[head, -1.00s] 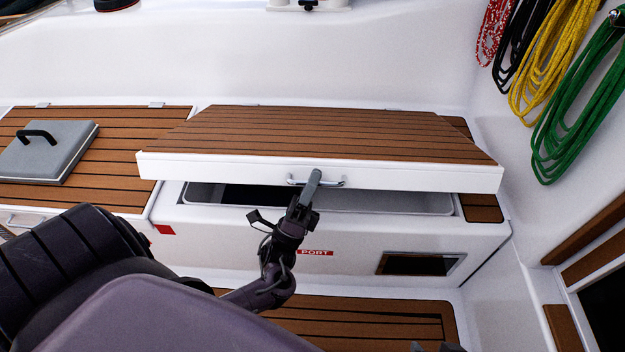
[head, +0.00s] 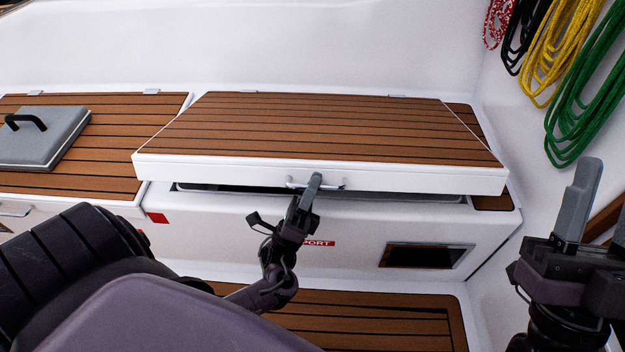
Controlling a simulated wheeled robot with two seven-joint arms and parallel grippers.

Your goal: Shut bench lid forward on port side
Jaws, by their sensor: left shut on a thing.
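The bench lid (head: 330,133) is a wide panel with brown slats and a white front edge, hinged at the back. It is tilted slightly up, with a narrow dark gap between its front edge and the white bench box (head: 220,219). A red PORT label (head: 318,243) on the box front is partly hidden by my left arm. My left gripper (head: 313,190) is shut on the lid's metal handle (head: 332,183) at the middle of the front edge. My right gripper (head: 592,215) is at the right edge, away from the lid, partly cut off; its opening is unclear.
A second slatted lid (head: 110,161) lies flat at the left, with a grey case (head: 40,142) with a black handle on it. Coiled ropes, the green one (head: 580,110) nearest, hang on the right wall. A slatted floor (head: 380,315) lies below.

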